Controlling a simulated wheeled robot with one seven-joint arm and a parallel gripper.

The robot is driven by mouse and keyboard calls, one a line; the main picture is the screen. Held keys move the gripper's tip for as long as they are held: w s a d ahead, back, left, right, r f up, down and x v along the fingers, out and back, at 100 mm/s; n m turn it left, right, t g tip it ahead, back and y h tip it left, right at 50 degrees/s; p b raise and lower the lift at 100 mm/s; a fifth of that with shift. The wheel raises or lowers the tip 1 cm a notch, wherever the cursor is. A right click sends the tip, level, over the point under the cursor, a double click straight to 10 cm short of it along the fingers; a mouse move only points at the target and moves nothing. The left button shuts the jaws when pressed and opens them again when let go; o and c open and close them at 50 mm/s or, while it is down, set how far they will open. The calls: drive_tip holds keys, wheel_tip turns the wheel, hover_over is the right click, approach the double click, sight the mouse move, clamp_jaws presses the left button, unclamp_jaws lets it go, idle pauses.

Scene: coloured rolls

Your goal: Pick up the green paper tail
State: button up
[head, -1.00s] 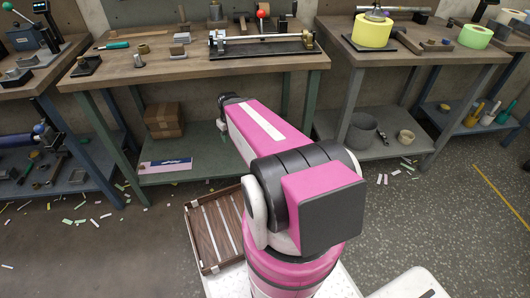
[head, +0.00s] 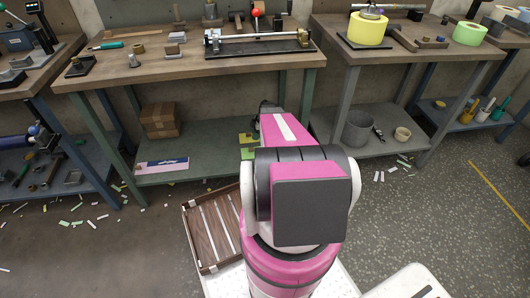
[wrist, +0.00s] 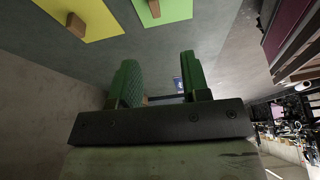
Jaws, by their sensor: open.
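A green sheet (head: 247,154), which may be the green paper tail, shows beside my arm at the lower shelf, partly hidden by the arm. It is yellow-green in the wrist view (wrist: 176,10), cut off by the top edge, with a small brown block on it. A yellow sheet (wrist: 100,18) with a similar block is to its left. My gripper (wrist: 159,82) has two green fingers, apart with nothing between them. Both sheets appear above the fingers in the wrist view, clear of them. In the head view my arm hides the fingers.
The shelf (head: 205,158) also holds a cardboard box (head: 161,120). The workbench top (head: 180,68) is above it. A wooden slatted tray (head: 190,235) is left of my base. A yellow roll (head: 369,30) and a green roll (head: 468,34) stand on the right bench.

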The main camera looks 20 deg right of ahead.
drive_tip(key=x, duration=0.4)
drive_tip(key=d+x, duration=0.1)
drive_tip(key=x, duration=0.1)
drive_tip(key=shift+w+f, duration=0.1)
drive_tip(key=shift+w, duration=0.05)
drive_tip(key=shift+s+d+x, duration=0.15)
drive_tip(key=shift+x, duration=1.2)
drive_tip(key=shift+s+d+x, duration=0.1)
drive_tip(key=shift+d+x, duration=0.05)
drive_tip(key=shift+x, duration=1.15)
drive_tip(key=shift+f, duration=0.1)
clamp_jaws()
